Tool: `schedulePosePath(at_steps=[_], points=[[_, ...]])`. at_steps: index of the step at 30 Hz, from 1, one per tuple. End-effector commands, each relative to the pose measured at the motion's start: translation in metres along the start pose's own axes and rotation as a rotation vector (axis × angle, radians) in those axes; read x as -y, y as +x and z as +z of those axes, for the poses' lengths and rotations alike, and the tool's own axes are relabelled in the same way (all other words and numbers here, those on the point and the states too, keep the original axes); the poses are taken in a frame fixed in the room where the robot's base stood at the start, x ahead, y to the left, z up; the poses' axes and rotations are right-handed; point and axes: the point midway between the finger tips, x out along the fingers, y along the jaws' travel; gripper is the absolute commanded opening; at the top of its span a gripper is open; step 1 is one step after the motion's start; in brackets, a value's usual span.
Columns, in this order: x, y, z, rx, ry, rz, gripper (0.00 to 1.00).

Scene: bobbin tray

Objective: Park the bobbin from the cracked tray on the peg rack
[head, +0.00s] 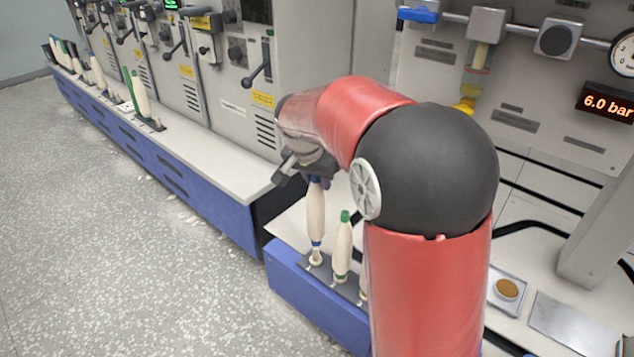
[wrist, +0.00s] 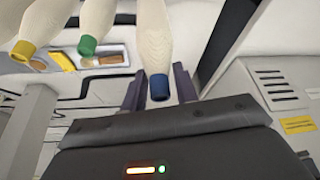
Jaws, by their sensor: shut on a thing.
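My gripper (head: 308,172) is shut on the blue-capped end of a cream bobbin (head: 316,215). In the wrist view the fingers (wrist: 158,90) stand either side of the blue cap of that bobbin (wrist: 155,40). In the head view the bobbin hangs upright over a cream base on a dark strip (head: 318,276), seemingly the peg rack. I cannot tell whether it is seated there. A green-capped bobbin (head: 342,250) stands beside it on the strip. It also shows in the wrist view (wrist: 95,25), with a yellow-capped one (wrist: 22,48). I cannot identify the cracked tray.
My arm hides the strip's right end. A long blue-fronted bench (head: 190,165) on the left carries several bobbins in dark trays (head: 150,125). A small tray with a brown disc (head: 507,290) lies at right. The speckled floor (head: 110,250) is clear.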

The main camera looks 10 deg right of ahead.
Motion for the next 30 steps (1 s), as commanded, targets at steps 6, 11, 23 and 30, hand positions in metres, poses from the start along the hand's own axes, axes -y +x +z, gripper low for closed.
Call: schedulePosePath(at_steps=[6, 11, 23, 30], points=[[0.0, 0.011, 0.005, 0.0, 0.0, 0.001, 0.0], [0.0, 0.026, 0.011, 0.0, -0.001, 0.0, 0.0], [0.0, 0.053, 0.022, 0.0, 0.0, 0.0, 0.0], [0.0, 0.053, 0.022, 0.0, 0.0, 0.0, 0.0]])
